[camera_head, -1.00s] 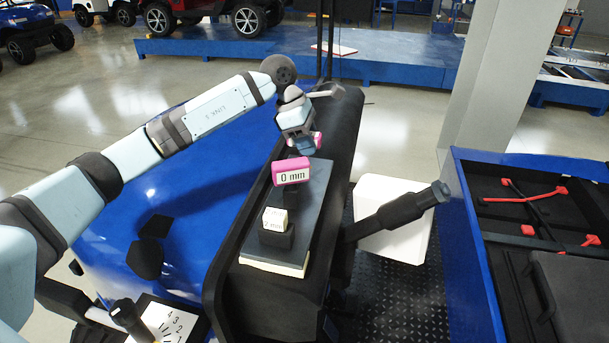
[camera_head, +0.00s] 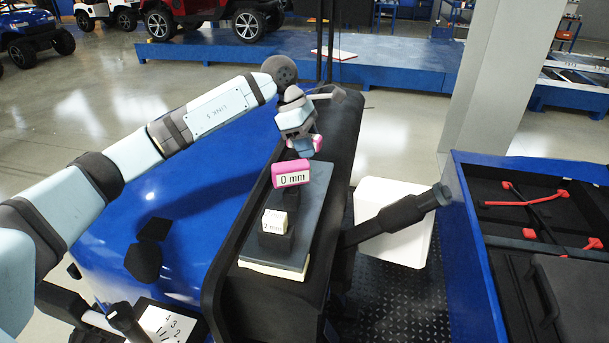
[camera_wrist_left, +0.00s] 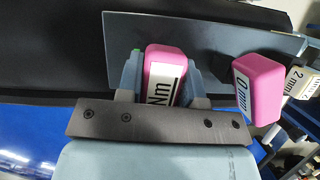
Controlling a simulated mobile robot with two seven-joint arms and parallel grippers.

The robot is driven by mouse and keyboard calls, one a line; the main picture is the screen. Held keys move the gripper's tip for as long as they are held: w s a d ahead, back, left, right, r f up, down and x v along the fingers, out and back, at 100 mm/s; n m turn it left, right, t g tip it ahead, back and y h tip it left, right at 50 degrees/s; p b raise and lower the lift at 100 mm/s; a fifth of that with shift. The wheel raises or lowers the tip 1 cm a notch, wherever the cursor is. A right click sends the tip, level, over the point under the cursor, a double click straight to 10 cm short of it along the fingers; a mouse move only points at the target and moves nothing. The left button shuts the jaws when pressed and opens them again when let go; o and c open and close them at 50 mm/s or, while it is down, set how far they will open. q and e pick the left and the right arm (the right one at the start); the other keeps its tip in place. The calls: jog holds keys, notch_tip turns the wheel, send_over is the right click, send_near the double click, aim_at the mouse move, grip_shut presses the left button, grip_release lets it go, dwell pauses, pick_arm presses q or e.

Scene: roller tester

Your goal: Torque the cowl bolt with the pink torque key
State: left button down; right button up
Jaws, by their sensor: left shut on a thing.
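My left gripper (camera_head: 303,145) is above the far end of a grey tray (camera_head: 308,215). In the left wrist view it (camera_wrist_left: 160,82) is shut on a pink block (camera_wrist_left: 165,72) with a white "Nm" label, which I take as the pink torque key. In the head view only a bit of this pink key (camera_head: 317,143) shows beside the fingers. A second pink block (camera_head: 291,174) labelled "0 mm" stands on a dark holder on the tray, just nearer than the gripper and apart from it. I cannot pick out the cowl bolt. My right gripper is not in view.
A pale block (camera_head: 274,222) labelled "2 mm" sits on a black holder on the tray. A blue panel (camera_head: 190,230) lies left of the black console. A black bar (camera_head: 400,212) crosses a white panel at right. A blue cart (camera_head: 470,250) stands far right.

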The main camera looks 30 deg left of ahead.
pick_arm(q)
jog(key=shift+r+p, duration=0.45)
jog(key=shift+r, duration=1.05)
jog(key=shift+r+p, duration=0.85)
jog(key=shift+r, duration=1.15)
jog(key=shift+f+n+t+b, duration=0.15)
jog(key=shift+n+t+b, duration=0.15)
jog(key=shift+n, duration=0.5)
jog(key=n+t, duration=0.1)
jog(key=n, duration=0.1)
jog(key=shift+w+n+y, duration=0.15)
jog(key=shift+n+y, duration=0.15)
jog(key=shift+r, duration=0.25)
